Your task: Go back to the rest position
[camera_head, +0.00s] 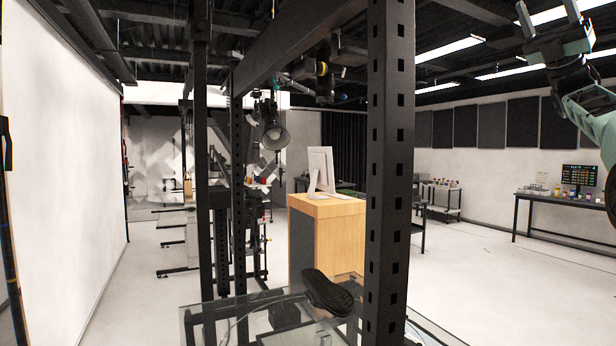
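My gripper (547,10) is raised at the top right corner of the head view, pointing up towards the ceiling. Its two fingers stand apart with nothing between them, so it is open and empty. The green-grey arm behind it (592,112) is mine and is cut off by the right edge of the picture. No object is near the fingers.
A black perforated post (389,170) stands close in front, beside a glass table (250,305) bearing a black object (328,292). Behind are a wooden cabinet (340,240) with a white monitor (320,168) and, at right, a dark table (560,200). Floor between is clear.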

